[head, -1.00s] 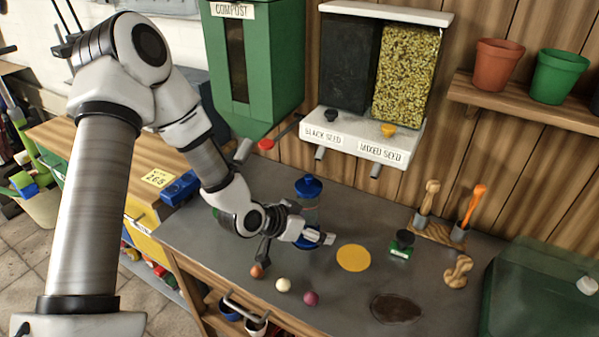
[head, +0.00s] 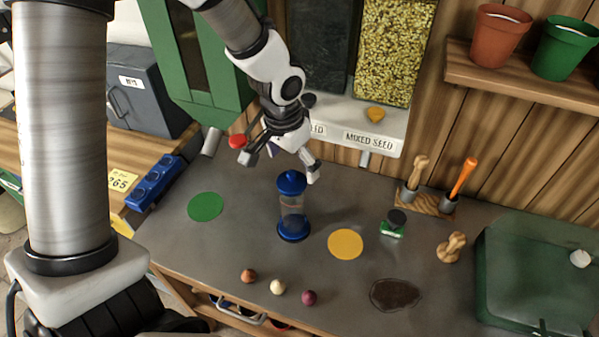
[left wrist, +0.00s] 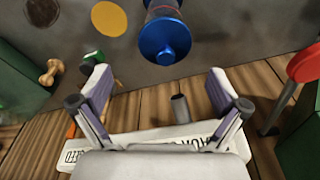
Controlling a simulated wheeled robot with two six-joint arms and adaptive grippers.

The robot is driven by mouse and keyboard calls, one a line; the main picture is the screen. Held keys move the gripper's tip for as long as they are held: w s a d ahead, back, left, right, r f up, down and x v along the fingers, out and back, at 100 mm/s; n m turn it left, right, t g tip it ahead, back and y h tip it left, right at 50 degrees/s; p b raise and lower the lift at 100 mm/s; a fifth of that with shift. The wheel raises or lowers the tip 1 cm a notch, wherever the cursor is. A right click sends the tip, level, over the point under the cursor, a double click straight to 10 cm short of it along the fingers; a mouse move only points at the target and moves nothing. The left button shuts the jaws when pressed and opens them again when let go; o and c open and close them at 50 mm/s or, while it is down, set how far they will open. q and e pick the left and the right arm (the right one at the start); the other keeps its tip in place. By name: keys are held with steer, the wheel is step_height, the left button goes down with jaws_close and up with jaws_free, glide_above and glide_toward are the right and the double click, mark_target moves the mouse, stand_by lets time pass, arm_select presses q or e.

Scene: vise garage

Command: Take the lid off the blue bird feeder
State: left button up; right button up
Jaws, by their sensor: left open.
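The blue bird feeder (head: 293,212) stands upright on the grey bench, a clear tube with a blue base. Its blue lid (head: 291,182) with a small knob sits on top. In the left wrist view the lid (left wrist: 165,42) shows at the top, beyond the fingertips. My left gripper (head: 281,163) is open and empty, pointing down just above and behind the lid, apart from it as far as I can tell. The open fingers also show in the left wrist view (left wrist: 158,85). My right gripper is not in view.
A green disc (head: 206,207) and a yellow disc (head: 345,244) lie either side of the feeder. Several small balls (head: 278,287) lie in front. The seed dispenser (head: 370,141) hangs close behind my left gripper. A green stamp (head: 392,229) stands to the right.

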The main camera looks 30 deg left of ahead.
mark_target(290, 174)
arm_select(q)
steer(key=shift+s+a+f+p, duration=0.15)
steer(key=shift+s+f+p, duration=0.15)
steer(key=shift+f, duration=0.2)
steer(key=shift+s+a+f+p, duration=0.15)
steer(key=shift+s+f, duration=0.1)
steer(key=shift+f, duration=0.2)
steer(key=w+f, duration=0.2)
steer(key=f, duration=0.1)
steer(key=shift+a, duration=0.1)
steer(key=shift+s+r, duration=0.2)
steer(key=shift+s, duration=0.25)
steer(key=c, duration=1)
steer(key=shift+s, duration=0.15)
steer(key=shift+c, duration=0.4)
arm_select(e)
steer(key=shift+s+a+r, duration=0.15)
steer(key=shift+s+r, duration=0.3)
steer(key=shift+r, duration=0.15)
